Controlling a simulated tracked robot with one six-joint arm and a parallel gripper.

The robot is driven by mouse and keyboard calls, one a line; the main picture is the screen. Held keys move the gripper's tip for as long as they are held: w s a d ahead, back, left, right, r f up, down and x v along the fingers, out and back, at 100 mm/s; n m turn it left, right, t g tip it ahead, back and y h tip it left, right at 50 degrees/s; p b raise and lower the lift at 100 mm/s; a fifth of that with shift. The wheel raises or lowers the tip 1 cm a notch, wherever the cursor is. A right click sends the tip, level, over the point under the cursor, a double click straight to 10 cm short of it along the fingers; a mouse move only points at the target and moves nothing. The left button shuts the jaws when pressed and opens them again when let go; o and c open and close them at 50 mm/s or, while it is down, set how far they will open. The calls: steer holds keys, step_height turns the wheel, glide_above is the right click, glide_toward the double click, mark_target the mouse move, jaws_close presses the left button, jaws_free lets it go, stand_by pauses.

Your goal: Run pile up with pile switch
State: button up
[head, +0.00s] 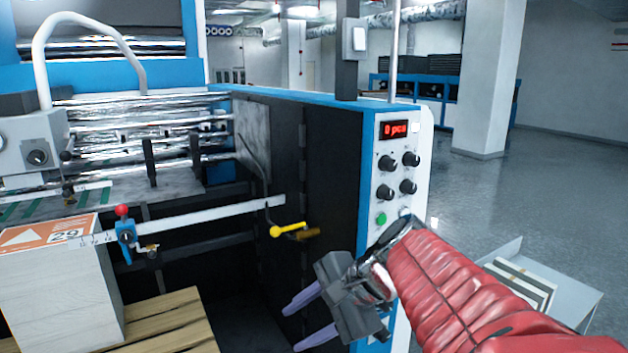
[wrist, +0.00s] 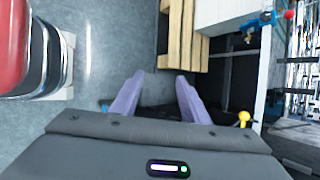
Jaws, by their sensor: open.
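The pile (head: 55,290) is a pale stack with an orange label marked 29 on top. It sits on a wooden pallet (head: 165,325) at the lower left; the pallet also shows in the wrist view (wrist: 180,45). The control panel (head: 397,150) has a red display, several black knobs and a green button (head: 381,219). I cannot tell which control is the pile switch; my arm hides the panel's lower part. My gripper (head: 303,318) is open and empty, in front of the machine below the yellow-handled lever (head: 288,230). Its two purple fingers are apart in the wrist view (wrist: 157,95).
A red-knobbed blue clamp (head: 125,235) sits on a white scale bar beside the pile. The lever's yellow end also shows in the wrist view (wrist: 244,118). A grey tray with sheets (head: 535,275) stands at the right.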

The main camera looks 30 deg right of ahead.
steer(key=w+d+r+m+t, duration=0.2)
steer(key=d+r+m, duration=0.2)
steer(key=d+m, duration=0.2)
steer(key=m+t+h, duration=0.4)
steer(key=m+t, duration=0.5)
steer(key=m, duration=0.3)
glide_toward(393, 168)
steer(key=s, duration=0.5)
steer(key=shift+s, duration=0.25)
steer(key=shift+w, duration=0.1)
steer(key=shift+w+a+f, duration=0.1)
steer(key=shift+w+a, duration=0.05)
steer(key=shift+w, duration=3.25)
steer(key=shift+w+a, duration=0.15)
steer(key=shift+w, duration=3.25)
steer(key=shift+c, duration=0.2)
